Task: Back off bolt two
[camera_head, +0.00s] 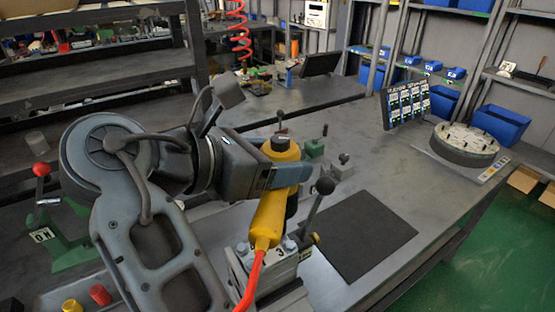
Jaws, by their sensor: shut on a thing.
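My gripper (283,177) is shut on a yellow power driver (268,218) with a black top and a red hose. The driver stands over a grey valve block (268,278) labelled 3. Its black nose points down behind the yellow handle, and its tip is hidden, so I cannot tell whether it touches a bolt.
A dark mat (362,235) lies right of the block. Small valve blocks (314,148) stand behind the driver. A round tray of parts (465,140) and a display panel (407,103) are at right. The red hose trails forward.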

